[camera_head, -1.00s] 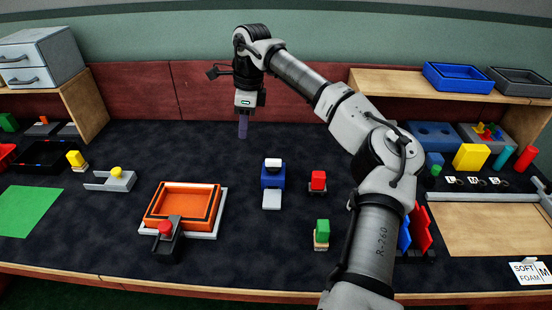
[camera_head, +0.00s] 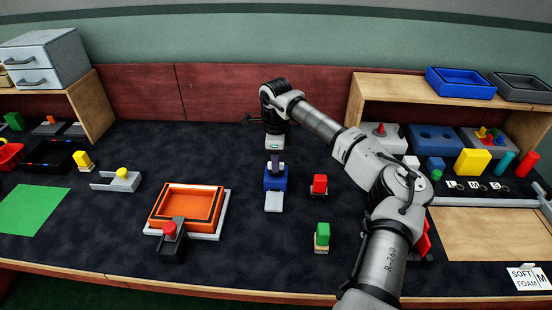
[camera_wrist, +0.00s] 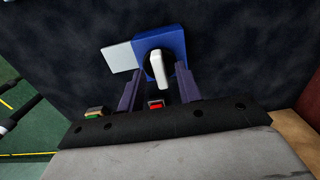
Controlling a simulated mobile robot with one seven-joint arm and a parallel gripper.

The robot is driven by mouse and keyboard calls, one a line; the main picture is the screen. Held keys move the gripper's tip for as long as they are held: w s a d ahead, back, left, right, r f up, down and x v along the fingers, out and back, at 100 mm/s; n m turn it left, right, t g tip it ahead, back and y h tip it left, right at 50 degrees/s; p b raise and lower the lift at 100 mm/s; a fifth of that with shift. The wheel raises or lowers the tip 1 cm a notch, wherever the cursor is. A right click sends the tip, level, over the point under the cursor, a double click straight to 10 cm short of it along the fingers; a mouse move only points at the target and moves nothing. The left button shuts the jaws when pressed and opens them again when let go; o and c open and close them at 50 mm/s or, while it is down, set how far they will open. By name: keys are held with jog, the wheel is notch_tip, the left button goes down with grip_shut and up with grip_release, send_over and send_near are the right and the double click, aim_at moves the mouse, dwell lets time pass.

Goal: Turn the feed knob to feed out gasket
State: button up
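The feeder is a blue block (camera_head: 275,183) with a pale flat plate (camera_head: 273,202) at its front, in the middle of the table. Its white knob (camera_wrist: 159,66) shows in the wrist view on the blue face, with a bar-shaped handle. My gripper (camera_head: 274,161) points down over the blue block, and in the head view it hides most of the knob. In the wrist view my gripper (camera_wrist: 157,73) has its two purple fingers apart, one on each side of the knob. I cannot tell whether either finger touches it. I see no gasket on the plate.
An orange tray (camera_head: 155,222) with a red-knobbed black clamp (camera_head: 172,246) is at front left. The dark mat around the feeder is otherwise clear.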

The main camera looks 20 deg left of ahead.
jog(key=shift+f, duration=0.5)
grip_shut()
